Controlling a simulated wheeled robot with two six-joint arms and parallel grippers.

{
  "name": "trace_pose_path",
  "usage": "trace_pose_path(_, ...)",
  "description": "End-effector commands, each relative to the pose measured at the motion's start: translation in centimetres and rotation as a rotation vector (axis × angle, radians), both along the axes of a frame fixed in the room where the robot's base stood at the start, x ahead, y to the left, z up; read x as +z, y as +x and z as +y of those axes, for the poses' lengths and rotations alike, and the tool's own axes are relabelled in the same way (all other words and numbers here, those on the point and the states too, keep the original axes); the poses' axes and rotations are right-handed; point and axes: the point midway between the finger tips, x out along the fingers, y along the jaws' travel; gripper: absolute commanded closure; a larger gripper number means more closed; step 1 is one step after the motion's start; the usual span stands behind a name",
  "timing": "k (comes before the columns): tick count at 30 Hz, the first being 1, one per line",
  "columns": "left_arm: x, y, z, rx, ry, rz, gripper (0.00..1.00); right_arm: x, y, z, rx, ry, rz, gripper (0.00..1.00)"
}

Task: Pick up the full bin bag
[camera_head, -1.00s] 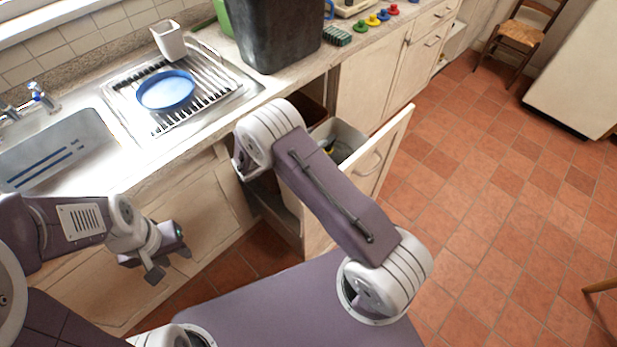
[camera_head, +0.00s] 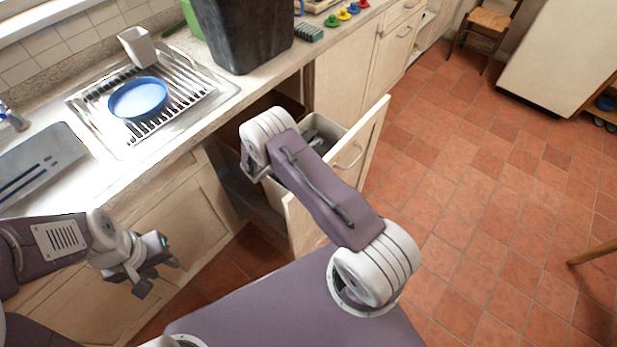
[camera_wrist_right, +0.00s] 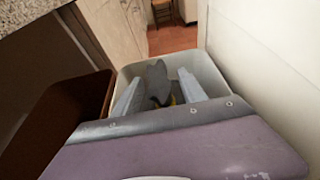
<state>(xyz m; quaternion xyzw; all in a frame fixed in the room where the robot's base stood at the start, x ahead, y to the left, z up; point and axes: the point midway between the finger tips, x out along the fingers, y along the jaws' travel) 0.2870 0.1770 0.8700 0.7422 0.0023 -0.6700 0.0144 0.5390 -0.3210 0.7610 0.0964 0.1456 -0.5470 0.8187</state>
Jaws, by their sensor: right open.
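The grey bin bag (camera_wrist_right: 158,82) has a bunched top and a bit of yellow below it. It sits in a white bin (camera_wrist_right: 216,78) in the pull-out cupboard unit. In the right wrist view, my right gripper (camera_wrist_right: 160,92) is open, its two pale fingers reaching into the bin on either side of the bag's top. It holds nothing. The bag's lower part is hidden. In the head view my right arm hides most of the bin's inside. My left gripper (camera_head: 155,277) is open and empty in front of the lower cupboards, away from the bin.
A brown bin (camera_wrist_right: 60,115) stands beside the white one. The pull-out's front panel (camera_head: 372,135) stands open on the right. Above are the worktop, a tall dark container (camera_head: 245,35), a blue bowl (camera_head: 138,98) and the sink.

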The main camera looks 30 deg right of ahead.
Motion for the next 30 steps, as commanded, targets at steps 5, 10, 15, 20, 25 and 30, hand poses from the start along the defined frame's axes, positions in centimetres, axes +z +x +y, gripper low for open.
trace_pose_path(5, 0.0, 0.0, 0.0, 0.0, 0.0, 0.0, 0.64, -0.01, 0.04, -0.06, 0.0, 0.0, 0.0, 0.51)
trace_pose_path(10, 0.0, 0.0, 0.0, 0.0, 0.0, 0.0, 0.64, -0.01, 0.03, -0.04, 0.0, 0.0, -0.001, 0.93)
trace_pose_path(15, 0.0, 0.0, 0.0, 0.0, 0.0, 0.0, 0.64, -0.02, 0.03, -0.04, 0.0, 0.001, 0.0, 1.0)
trace_pose_path(20, 0.0, 0.0, 0.0, 0.0, 0.0, 0.0, 0.64, -0.02, 0.03, -0.04, 0.0, 0.001, 0.0, 1.0)
trace_pose_path(25, -0.01, 0.0, 0.0, 0.0, 0.0, 0.0, 0.64, -0.03, 0.02, -0.04, 0.0, 0.001, 0.0, 1.0)
trace_pose_path(30, 0.0, 0.0, 0.0, 0.0, 0.0, 0.0, 0.64, -0.03, 0.01, -0.04, 0.0, 0.001, 0.0, 1.0)
